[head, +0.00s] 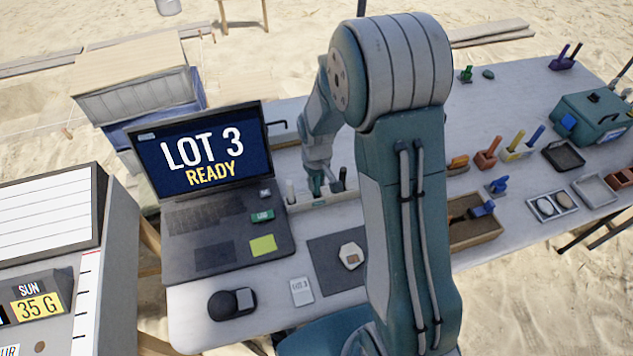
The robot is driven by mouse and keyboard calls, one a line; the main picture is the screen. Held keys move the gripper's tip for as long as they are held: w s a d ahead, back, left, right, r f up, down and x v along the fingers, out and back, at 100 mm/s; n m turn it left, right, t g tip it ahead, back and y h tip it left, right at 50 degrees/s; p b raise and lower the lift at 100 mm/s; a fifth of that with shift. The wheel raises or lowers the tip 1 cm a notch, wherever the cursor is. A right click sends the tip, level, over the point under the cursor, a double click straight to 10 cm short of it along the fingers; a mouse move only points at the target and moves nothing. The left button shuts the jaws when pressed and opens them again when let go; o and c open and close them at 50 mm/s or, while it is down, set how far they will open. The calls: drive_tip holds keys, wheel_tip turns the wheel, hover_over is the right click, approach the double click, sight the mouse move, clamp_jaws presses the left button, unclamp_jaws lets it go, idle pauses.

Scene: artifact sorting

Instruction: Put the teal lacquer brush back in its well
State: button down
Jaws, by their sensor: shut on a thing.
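My gripper (324,181) is at the back middle of the table, pointing down over a pale rack (309,203). It is shut on a small teal thing (316,184), which looks like the teal lacquer brush. The brush is at or just above the rack; I cannot tell whether its lower end is inside a well. A pale upright piece (290,190) stands at the rack's left end. My own arm hides the rack's right side, and the wells are too small to make out.
An open laptop (207,172) reading "LOT 3 READY" stands left of the rack. A dark mat (325,280) with a pale piece (351,256) lies in front. To the right are a wooden tray (488,231), several brush holders and a teal toolbox (597,118).

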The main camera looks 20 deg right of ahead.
drive_tip(key=shift+f, duration=0.3)
drive_tip(key=shift+f, duration=0.1)
drive_tip(key=c, duration=0.6)
unclamp_jaws()
wheel_tip(320, 180, up, 12)
drive_tip(key=shift+r, duration=0.25)
drive_tip(key=s+r+m+t, duration=0.1)
drive_tip(key=s+r+t, duration=0.1)
drive_tip(key=s+r, duration=0.3)
drive_tip(key=s+r+m+t, duration=0.1)
drive_tip(key=s+r, duration=0.4)
drive_tip(key=s, duration=0.4)
drive_tip(key=s+r+m+t, duration=0.1)
drive_tip(key=s+r+t, duration=0.1)
drive_tip(key=s+r, duration=0.3)
drive_tip(key=shift+s+r+t, duration=0.2)
drive_tip(key=shift+s+t, duration=0.1)
drive_tip(key=shift+s, duration=0.7)
